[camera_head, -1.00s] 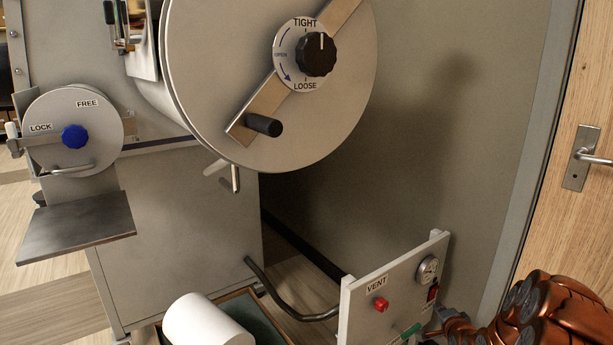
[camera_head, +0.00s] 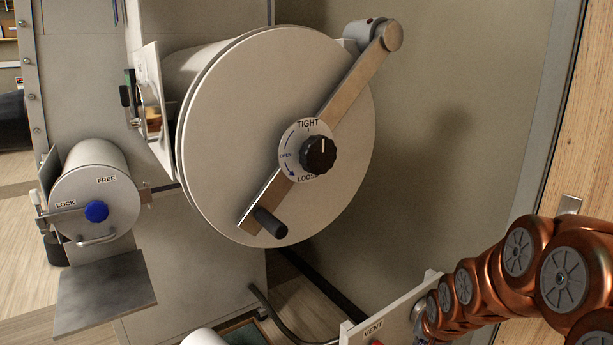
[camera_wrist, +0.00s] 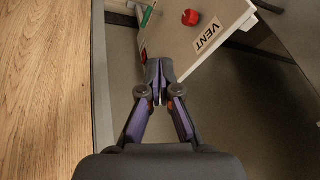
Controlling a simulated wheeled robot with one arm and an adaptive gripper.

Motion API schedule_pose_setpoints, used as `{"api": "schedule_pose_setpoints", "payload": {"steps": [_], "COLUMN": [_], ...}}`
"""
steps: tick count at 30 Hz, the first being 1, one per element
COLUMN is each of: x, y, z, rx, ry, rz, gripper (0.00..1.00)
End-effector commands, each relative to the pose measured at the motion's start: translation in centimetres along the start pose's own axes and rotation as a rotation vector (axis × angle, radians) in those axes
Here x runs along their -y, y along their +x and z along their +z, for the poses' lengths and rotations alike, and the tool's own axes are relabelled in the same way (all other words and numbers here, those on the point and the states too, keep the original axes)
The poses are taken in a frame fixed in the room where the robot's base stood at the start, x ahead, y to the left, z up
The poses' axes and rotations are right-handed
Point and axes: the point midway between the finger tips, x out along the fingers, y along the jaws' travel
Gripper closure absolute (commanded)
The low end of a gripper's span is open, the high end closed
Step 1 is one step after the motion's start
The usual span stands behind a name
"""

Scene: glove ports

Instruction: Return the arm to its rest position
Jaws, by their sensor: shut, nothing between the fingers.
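My copper-coloured arm (camera_head: 500,268) reaches in from the right edge of the head view, in front of the wooden door and grey wall. My gripper (camera_wrist: 158,68) shows in the wrist view, with its fingers together and nothing between them. It points toward the edge of the white VENT panel (camera_wrist: 212,42); I cannot tell whether it touches the panel. A red button (camera_wrist: 190,17) and a green lever (camera_wrist: 148,15) are on that panel. In the head view the gripper is not clearly seen, and the VENT panel (camera_head: 385,318) is partly hidden by my arm.
The large round door (camera_head: 240,130) has a diagonal bar with a black handle (camera_head: 270,222) and a TIGHT/LOOSE knob (camera_head: 318,155). A smaller LOCK/FREE port (camera_head: 95,190) sits left, above a metal shelf (camera_head: 105,293). A wooden door (camera_head: 580,130) stands at right.

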Motion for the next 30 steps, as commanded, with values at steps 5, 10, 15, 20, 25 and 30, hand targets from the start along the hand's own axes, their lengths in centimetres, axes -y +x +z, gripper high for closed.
{"api": "schedule_pose_setpoints", "payload": {"steps": [5,10,15,20,25,30], "x": [0.2,-0.3,-1.1,-2.2,-3.2,-3.7], "y": [-7.9,-14.6,-21.3,-27.4,-32.2,-34.4], "z": [3.2,6.9,10.8,14.8,18.2,20.1], "rx": [0.105,0.215,0.331,0.446,0.547,0.601], "ry": [-0.116,-0.222,-0.322,-0.412,-0.485,-0.520], "rz": [0.057,0.104,0.134,0.150,0.151,0.147], "gripper": [1.00,1.00,1.00,1.00,1.00,1.00]}}
